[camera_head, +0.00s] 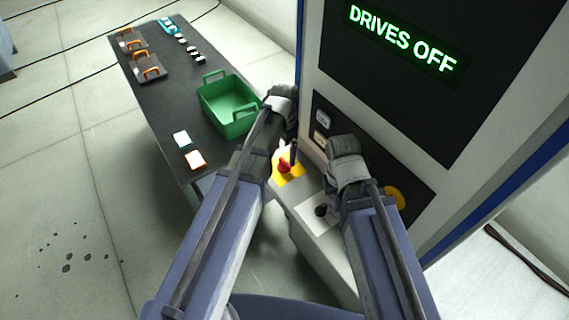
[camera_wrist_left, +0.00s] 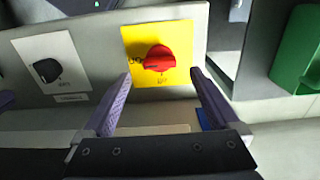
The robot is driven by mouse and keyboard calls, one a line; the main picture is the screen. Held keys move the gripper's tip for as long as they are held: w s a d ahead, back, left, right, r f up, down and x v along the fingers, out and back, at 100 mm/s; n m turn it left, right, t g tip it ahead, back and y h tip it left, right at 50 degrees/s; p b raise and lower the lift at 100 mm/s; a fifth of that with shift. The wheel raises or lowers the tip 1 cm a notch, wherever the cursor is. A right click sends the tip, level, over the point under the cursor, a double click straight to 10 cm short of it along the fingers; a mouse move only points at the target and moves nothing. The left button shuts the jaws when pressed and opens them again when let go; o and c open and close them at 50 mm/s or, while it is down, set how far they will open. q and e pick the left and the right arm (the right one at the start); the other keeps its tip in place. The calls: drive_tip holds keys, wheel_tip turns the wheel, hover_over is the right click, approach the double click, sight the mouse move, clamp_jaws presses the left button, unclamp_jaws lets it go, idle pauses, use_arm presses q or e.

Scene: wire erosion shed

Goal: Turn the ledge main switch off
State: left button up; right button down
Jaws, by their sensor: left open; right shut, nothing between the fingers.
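The ledge main switch is a red rotary knob (camera_head: 284,167) on a yellow plate (camera_head: 291,179), on the pale ledge below the machine panel. In the left wrist view the red knob (camera_wrist_left: 158,58) sits on its yellow plate (camera_wrist_left: 182,38), its handle lying roughly sideways; the small lettering is too blurred to read surely. My left gripper (camera_wrist_left: 160,74) is open, its fingertips on either side of the knob's near edge with nothing held. In the head view the left gripper (camera_head: 289,152) is above the plate. My right gripper (camera_head: 345,152) is shut and empty, fingers mostly hidden.
A black knob (camera_head: 321,210) on a white plate sits beside the main switch, near my right arm. The machine screen (camera_head: 405,38) reads DRIVES OFF. A dark table (camera_head: 150,98) at left holds a green basket (camera_head: 228,122) and small parts. A yellow round control (camera_head: 395,197) is on the panel.

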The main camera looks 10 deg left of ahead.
sight(284, 162)
use_arm(q)
wheel_tip(284, 162, down, 5)
drive_tip(key=b, duration=0.4)
use_arm(e)
wheel_tip(284, 162, down, 5)
drive_tip(key=shift+r, duration=0.1)
use_arm(q)
drive_tip(key=shift+r, duration=0.1)
drive_tip(key=c, duration=1.4)
